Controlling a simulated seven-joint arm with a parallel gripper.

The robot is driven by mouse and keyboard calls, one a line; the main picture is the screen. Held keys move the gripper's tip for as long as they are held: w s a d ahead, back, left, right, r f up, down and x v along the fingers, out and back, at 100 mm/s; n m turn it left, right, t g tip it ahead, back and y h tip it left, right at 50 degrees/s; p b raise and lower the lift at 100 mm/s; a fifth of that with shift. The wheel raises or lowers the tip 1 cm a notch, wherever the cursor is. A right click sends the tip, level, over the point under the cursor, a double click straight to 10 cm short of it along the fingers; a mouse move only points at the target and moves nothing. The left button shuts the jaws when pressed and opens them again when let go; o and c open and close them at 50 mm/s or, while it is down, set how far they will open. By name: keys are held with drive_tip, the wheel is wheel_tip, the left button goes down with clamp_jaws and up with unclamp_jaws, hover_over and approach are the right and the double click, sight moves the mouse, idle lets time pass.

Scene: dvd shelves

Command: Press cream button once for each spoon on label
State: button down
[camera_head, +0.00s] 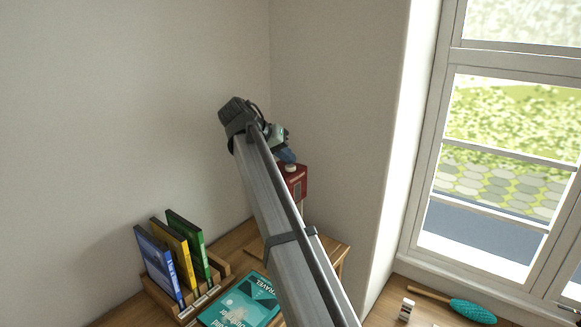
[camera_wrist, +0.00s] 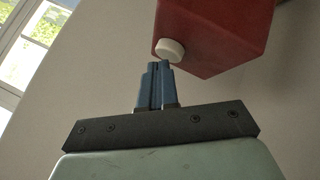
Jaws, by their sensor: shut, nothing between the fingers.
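A red box (camera_head: 299,182) stands at the back corner beyond the end of my arm, with a round cream button (camera_head: 290,168) on it. In the wrist view the red box (camera_wrist: 225,30) fills the upper right, and the cream button (camera_wrist: 169,48) sticks out near its lower left corner. My gripper (camera_wrist: 158,66) is shut and empty, its blue fingertips right at the button's edge. I cannot tell whether they touch it. In the head view my gripper (camera_head: 287,157) is just above the button. No spoons or readable label show on the box.
A wooden rack (camera_head: 215,270) with blue, yellow and green cases stands at the left. A teal travel case (camera_head: 243,303) lies beside it. A teal brush (camera_head: 472,311) and a small white item (camera_head: 407,309) lie at lower right, below the window. Walls are close behind.

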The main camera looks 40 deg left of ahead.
sight(287, 166)
drive_tip(key=shift+f, duration=0.5)
idle(0.4)
drive_tip(key=shift+r, duration=1.05)
drive_tip(key=shift+r, duration=0.1)
drive_tip(key=shift+r, duration=2.4)
idle(0.9)
wheel_tip(287, 166, up, 4)
drive_tip(key=shift+f, duration=0.1)
drive_tip(key=shift+f, duration=0.1)
idle(0.4)
